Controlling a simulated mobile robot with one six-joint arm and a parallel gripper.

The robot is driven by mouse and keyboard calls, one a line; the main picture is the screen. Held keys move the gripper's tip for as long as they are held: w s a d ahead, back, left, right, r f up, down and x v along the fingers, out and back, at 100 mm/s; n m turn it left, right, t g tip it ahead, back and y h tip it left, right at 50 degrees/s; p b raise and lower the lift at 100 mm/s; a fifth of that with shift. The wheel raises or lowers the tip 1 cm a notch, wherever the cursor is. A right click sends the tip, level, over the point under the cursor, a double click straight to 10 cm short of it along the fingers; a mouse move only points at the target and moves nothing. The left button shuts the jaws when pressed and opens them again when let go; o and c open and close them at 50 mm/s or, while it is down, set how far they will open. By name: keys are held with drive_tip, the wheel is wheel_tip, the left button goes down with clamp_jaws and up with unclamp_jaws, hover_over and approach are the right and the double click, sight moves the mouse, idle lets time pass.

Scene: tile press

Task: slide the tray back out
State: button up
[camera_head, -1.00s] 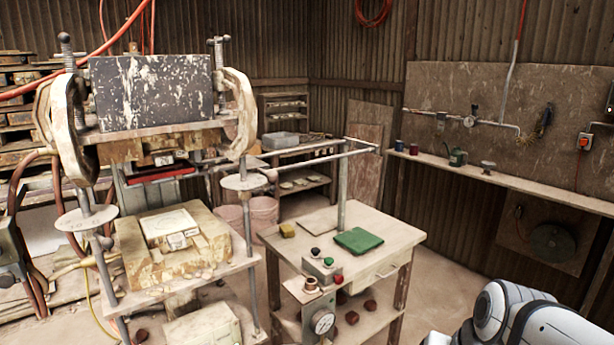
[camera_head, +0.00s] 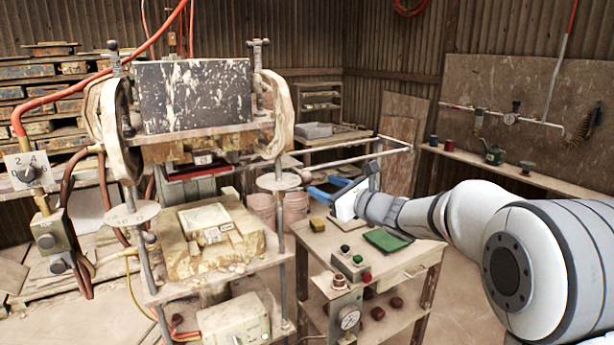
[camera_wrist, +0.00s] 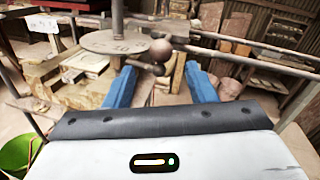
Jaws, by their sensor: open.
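What looks like the tray, a flat dark piece with a red edge (camera_head: 196,173), sits under the raised press head (camera_head: 196,95), partly hidden behind the lower frame. Pale rails (camera_head: 355,150) run right from the press. A round brown knob (camera_head: 305,174) sticks out beside the right post's disc (camera_head: 279,182). My gripper (camera_head: 322,186) is open and empty, its blue fingers pointing left towards the knob. In the wrist view the knob (camera_wrist: 161,49) shows beyond the space between the fingertips; I cannot tell the gap, but nothing is gripped.
The lower block with a pale tile (camera_head: 206,218) stands on the press bed. The left post's disc (camera_head: 131,215) stands near the front.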

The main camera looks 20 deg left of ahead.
sight(311, 180)
drive_tip(key=shift+w+a+r, duration=0.15)
drive_tip(key=shift+w+a, duration=0.15)
drive_tip(key=shift+a, duration=0.1)
drive_tip(key=p+x, duration=0.2)
drive_tip(key=x, duration=0.4)
drive_tip(key=shift+w+a+p, duration=0.2)
drive_tip(key=shift+a+p, duration=0.2)
drive_tip(key=shift+c, duration=0.2)
clamp_jaws()
